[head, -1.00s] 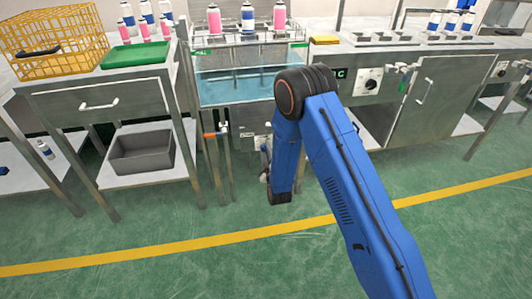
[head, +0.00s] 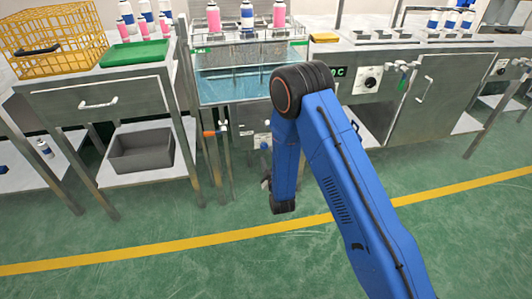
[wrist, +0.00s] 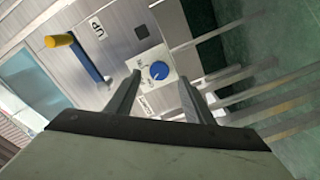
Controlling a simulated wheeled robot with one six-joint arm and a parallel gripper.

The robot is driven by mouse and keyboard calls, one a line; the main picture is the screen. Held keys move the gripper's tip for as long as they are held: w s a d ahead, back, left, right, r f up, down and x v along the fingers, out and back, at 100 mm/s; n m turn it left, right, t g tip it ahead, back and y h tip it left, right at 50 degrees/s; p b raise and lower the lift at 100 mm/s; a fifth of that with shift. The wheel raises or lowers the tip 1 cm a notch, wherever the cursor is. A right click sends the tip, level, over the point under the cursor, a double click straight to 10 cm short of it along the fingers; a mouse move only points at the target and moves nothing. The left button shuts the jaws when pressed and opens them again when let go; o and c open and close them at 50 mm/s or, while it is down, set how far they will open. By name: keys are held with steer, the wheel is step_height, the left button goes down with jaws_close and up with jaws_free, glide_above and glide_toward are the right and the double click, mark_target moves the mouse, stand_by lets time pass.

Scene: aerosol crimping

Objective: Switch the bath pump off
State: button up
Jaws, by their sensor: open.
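The bath pump knob is a blue round dial on a white plate; in the wrist view the knob (wrist: 158,70) lies just ahead of my fingertips. A small light mark shows on it, but I cannot tell which setting it marks. In the head view the knob (head: 264,146) shows on the panel under the water bath (head: 235,86). My gripper (wrist: 159,78) is open and empty, its two fingers framing the knob's lower side with a gap. In the head view my gripper is mostly hidden behind my blue arm link, below the knob.
A lever with an orange-yellow grip (wrist: 60,40) stands left of the knob in the wrist view, beside a partly readable label (wrist: 97,28). Bench legs run close by on the right. Pink and blue cans (head: 247,16) stand above the bath. The green floor (head: 330,215) in front is open.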

steer(key=v, duration=1.2)
steer(key=shift+s, duration=0.25)
steer(key=shift+r, duration=0.1)
steer(key=w+d+r+m+g+h, duration=0.1)
steer(key=w+d+r+m+g, duration=0.15)
steer(key=r, duration=0.35)
steer(key=w+d+r+m+g+h, duration=0.1)
steer(key=w+d+r+m, duration=0.25)
steer(key=r, duration=0.25)
steer(key=s+d+r+m+g, duration=0.2)
steer(key=s+d+r+g, duration=0.1)
steer(key=s+d+r, duration=0.55)
steer(key=s+d+r+m+g+h, duration=0.1)
steer(key=s+d+r, duration=0.3)
steer(key=s, duration=0.6)
steer(key=s+d+r+m+g+h, duration=0.1)
steer(key=s+d+r+m+g, duration=0.2)
steer(key=s+d, duration=0.4)
steer(key=s+d+r+m+g+h, duration=0.1)
steer(key=s+d+r, duration=0.4)
steer(key=s, duration=1)
steer(key=shift+d+r+m+g, duration=0.3)
steer(key=shift+m+g, duration=0.25)
steer(key=shift+m, duration=0.25)
